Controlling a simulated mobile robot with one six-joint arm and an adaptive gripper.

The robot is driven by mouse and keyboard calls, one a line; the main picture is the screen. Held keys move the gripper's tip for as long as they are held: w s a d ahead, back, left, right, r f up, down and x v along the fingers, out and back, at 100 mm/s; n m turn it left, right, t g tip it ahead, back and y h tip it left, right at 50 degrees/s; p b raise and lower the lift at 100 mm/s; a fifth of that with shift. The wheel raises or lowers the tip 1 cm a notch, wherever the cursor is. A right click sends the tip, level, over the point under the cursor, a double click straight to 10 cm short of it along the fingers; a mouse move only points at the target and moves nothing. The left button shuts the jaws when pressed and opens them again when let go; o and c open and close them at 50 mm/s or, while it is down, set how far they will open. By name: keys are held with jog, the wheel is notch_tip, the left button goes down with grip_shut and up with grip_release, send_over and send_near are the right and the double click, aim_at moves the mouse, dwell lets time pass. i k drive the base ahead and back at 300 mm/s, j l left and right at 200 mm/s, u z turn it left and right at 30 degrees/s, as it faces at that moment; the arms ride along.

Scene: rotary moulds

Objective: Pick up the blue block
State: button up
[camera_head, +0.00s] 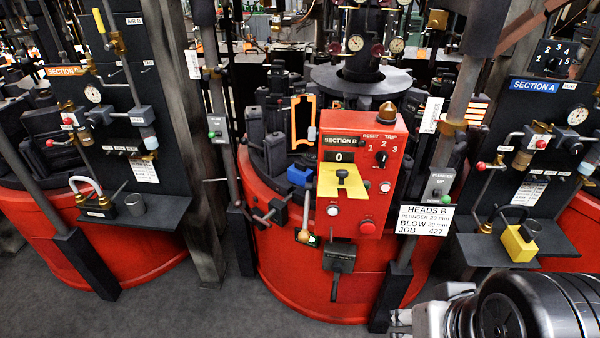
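The blue block (299,176) is small and sits on the rim of the red round machine in the middle, just left of the red control box. Its right side is close to the yellow plate, and I cannot tell if they touch. Part of my arm, black and silver, shows at the bottom right corner, well away from the block. I cannot make out my gripper's fingers.
The red control box (376,165) and its yellow plate (342,181) crowd the block's right side. Upright posts flank the machine. A black panel (110,110) stands left, another (545,110) right. Grey floor (190,310) is open at the front left.

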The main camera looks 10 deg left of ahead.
aim_at(298, 174)
jog(key=i+j+z, duration=0.15)
jog(key=j, duration=0.3)
jog(key=i+j+z, duration=0.1)
jog(key=j, duration=0.35)
jog(key=i+j+z, duration=0.15)
jog(key=j, duration=0.3)
jog(key=i+j+z, duration=0.25)
jog(key=j, duration=0.35)
jog(key=i+j+z, duration=0.3)
jog(key=j, duration=0.35)
jog(key=i+j+z, duration=0.1)
jog(key=i+j, duration=0.15)
jog(key=i+j+z, duration=0.15)
jog(key=j, duration=0.3)
jog(key=k, duration=0.05)
